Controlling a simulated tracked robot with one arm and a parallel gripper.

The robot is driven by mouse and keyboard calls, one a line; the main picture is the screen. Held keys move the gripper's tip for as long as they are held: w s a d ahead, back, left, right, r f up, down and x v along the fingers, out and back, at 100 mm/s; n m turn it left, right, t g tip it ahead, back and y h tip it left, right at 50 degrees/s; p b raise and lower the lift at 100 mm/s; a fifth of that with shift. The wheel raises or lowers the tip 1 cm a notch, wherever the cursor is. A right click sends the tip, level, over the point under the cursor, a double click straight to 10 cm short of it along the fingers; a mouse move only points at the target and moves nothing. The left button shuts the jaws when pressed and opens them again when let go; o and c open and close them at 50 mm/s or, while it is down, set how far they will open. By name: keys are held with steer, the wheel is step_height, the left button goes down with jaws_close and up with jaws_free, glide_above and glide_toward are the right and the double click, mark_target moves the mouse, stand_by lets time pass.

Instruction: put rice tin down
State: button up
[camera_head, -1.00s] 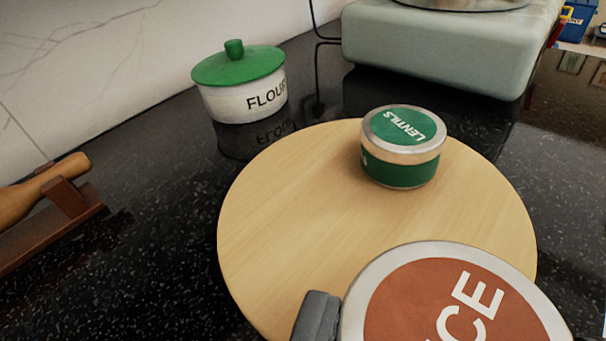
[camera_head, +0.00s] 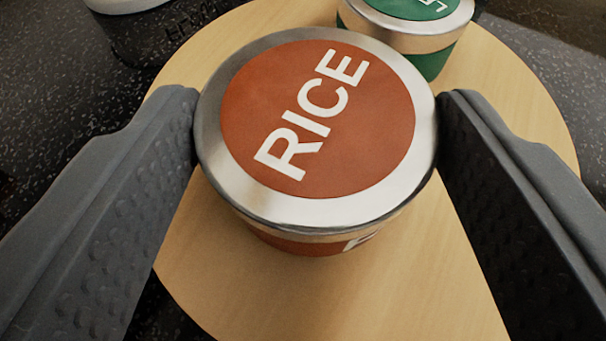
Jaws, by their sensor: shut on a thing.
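The rice tin (camera_head: 330,115) has a silver rim and a red-brown lid lettered RICE. It is upright in the middle of the view. My gripper (camera_head: 317,125) is shut on it, one grey finger on each side. The tin is over the round wooden board (camera_head: 270,295). I cannot tell whether its base touches the board, as the lid hides most of it.
The green lentils tin (camera_head: 425,50) stands on the board just behind the rice tin, close to it or touching. The flour pot (camera_head: 150,30) is partly in view at the top left on the dark speckled counter (camera_head: 60,95). The front of the board is bare.

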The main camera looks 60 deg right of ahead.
step_height(320, 180, down, 2)
steer(key=shift+r, duration=0.1)
steer(key=o, duration=1.1)
steer(key=shift+o, duration=0.2)
steer(key=p+v, duration=0.1)
steer(key=v, duration=1.1)
steer(key=shift+p, duration=0.3)
